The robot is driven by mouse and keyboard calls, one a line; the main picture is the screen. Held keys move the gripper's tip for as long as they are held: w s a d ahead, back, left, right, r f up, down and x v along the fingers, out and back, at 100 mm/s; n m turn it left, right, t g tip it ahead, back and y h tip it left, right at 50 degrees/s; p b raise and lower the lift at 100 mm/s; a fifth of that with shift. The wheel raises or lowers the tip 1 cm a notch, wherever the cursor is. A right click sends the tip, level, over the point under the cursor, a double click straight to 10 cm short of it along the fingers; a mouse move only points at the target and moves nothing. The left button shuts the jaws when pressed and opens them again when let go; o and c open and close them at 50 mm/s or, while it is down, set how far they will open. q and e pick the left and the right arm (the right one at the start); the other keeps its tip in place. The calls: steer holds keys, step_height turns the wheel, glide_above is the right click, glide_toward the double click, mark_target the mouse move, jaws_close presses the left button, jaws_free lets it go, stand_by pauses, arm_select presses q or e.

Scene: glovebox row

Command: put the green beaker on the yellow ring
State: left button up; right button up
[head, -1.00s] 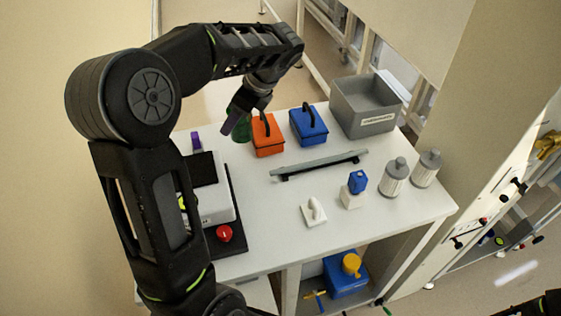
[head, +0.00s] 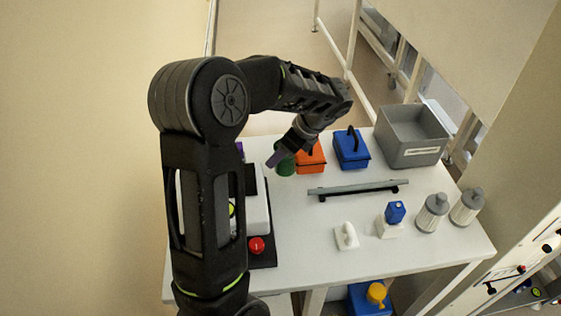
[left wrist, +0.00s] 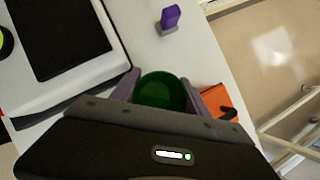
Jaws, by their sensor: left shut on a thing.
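The green beaker (head: 286,167) is in the head view, just left of and in front of the orange box. My left gripper (head: 284,156) is shut on it. In the left wrist view the open top of the beaker (left wrist: 160,92) sits between the two grey-purple fingers of the gripper (left wrist: 163,88). I cannot tell whether its base touches the table. A yellow ring (left wrist: 4,41) around a dark middle shows partly at the left edge of the left wrist view. A yellow-green patch also shows through my arm in the head view (head: 232,209). My right gripper is not in view.
On the white table (head: 300,228) are an orange box (head: 312,158), a blue box (head: 351,149), a grey bin (head: 411,151) and a grey bar (head: 357,189). A purple item (left wrist: 170,17) stands near a white device with a black top (left wrist: 68,38). A red knob (head: 256,245) is at the front left.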

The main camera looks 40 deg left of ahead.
mark_target(280, 163)
arm_select(q)
steer(key=shift+f, duration=1.85)
steer(key=shift+f, duration=0.15)
steer(key=o, duration=1)
steer(key=shift+o, duration=0.2)
steer(key=shift+r+p, duration=0.25)
steer(key=shift+p, duration=0.05)
steer(key=b+v, duration=0.1)
steer(key=v, duration=1.1)
steer(key=shift+o, duration=0.4)
